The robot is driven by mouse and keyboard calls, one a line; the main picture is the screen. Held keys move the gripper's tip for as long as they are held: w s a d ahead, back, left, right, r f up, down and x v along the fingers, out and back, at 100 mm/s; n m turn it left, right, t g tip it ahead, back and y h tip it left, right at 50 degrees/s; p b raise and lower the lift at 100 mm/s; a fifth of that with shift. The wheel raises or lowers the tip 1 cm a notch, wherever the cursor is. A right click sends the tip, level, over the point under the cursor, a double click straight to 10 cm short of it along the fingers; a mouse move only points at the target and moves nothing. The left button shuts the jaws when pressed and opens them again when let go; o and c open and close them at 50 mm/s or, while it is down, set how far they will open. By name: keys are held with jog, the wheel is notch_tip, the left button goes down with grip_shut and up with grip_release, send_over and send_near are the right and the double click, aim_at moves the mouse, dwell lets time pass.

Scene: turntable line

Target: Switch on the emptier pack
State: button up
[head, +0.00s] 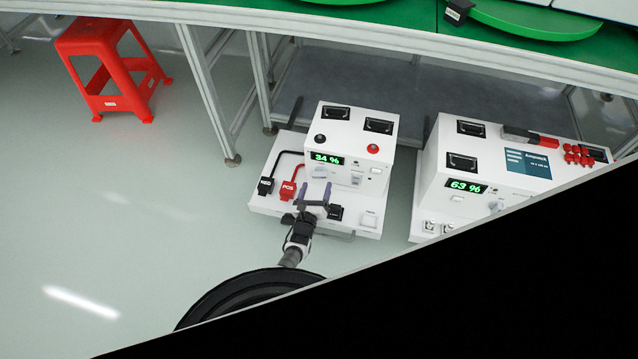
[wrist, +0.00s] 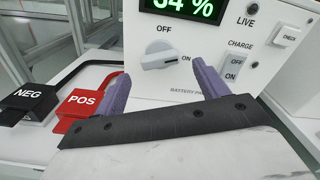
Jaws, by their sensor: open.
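The left power pack (head: 336,169) is a white box whose green display (head: 327,159) reads 34 %. The right pack (head: 480,185) has a display (head: 466,187) reading 63 %. In the head view my gripper (head: 314,192) is before the left pack.
A black NEG clamp (wrist: 28,100) and red POS clamp (wrist: 83,103) lie left of my gripper. A green-topped workbench (head: 400,20) stands over the packs. A red stool (head: 105,65) is at the left. The floor (head: 120,200) at left is clear.

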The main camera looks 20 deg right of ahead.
jog(key=shift+b+x, duration=1.3)
jog(key=shift+x, duration=1.1)
jog(key=shift+c, duration=0.3)
